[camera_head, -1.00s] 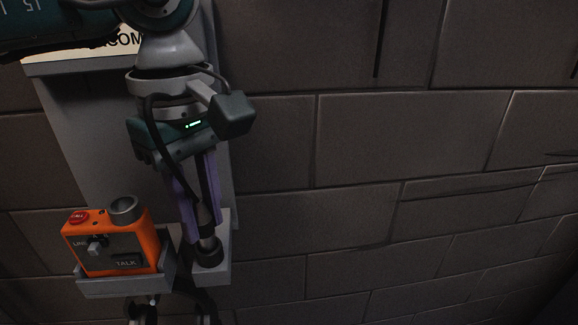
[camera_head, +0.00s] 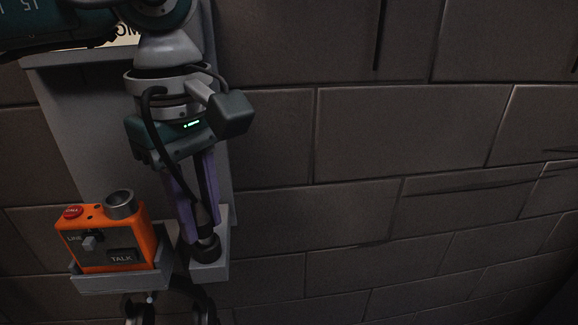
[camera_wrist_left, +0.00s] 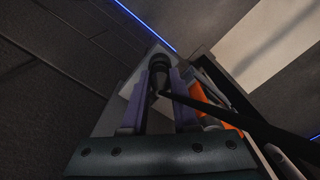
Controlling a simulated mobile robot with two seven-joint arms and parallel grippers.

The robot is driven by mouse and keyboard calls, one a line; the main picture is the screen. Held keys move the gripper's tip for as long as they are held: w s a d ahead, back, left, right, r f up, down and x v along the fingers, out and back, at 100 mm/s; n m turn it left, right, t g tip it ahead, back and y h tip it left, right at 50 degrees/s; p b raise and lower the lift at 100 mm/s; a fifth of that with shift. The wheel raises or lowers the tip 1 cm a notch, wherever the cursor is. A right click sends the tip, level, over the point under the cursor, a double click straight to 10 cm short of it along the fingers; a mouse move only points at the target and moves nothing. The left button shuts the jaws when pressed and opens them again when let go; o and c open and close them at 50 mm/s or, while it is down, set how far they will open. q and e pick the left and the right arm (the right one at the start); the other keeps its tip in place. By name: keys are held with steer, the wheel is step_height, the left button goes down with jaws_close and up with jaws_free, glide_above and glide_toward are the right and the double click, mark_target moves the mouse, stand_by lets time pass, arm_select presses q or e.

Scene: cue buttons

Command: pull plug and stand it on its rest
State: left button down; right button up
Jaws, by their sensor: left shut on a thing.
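The plug (camera_head: 206,248) is a dark, upright cylinder with a black cable. My left gripper (camera_head: 200,208) is shut on it, its purple fingers pointing down on either side. The plug's lower end is at the small grey rest (camera_head: 212,268), to the right of the orange box; I cannot tell whether it bears on it. In the left wrist view the plug (camera_wrist_left: 158,74) shows between the fingertips. The orange box (camera_head: 148,240) has a round grey socket (camera_head: 121,203) on top, which looks empty. My right gripper is not in view.
The box sits in a grey bracket (camera_head: 118,284) and carries a red button (camera_head: 73,212), a small switch and a TALK plate (camera_head: 122,257). A dark headset-like thing hangs below. A grey back panel (camera_head: 85,130) stands behind; the block wall (camera_head: 400,140) at right is clear.

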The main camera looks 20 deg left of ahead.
arm_select(q)
steer(key=shift+f+b, duration=0.3)
steer(key=shift+f, duration=0.05)
steer(key=c, duration=0.6)
jaws_free()
steer(key=shift+r, duration=0.2)
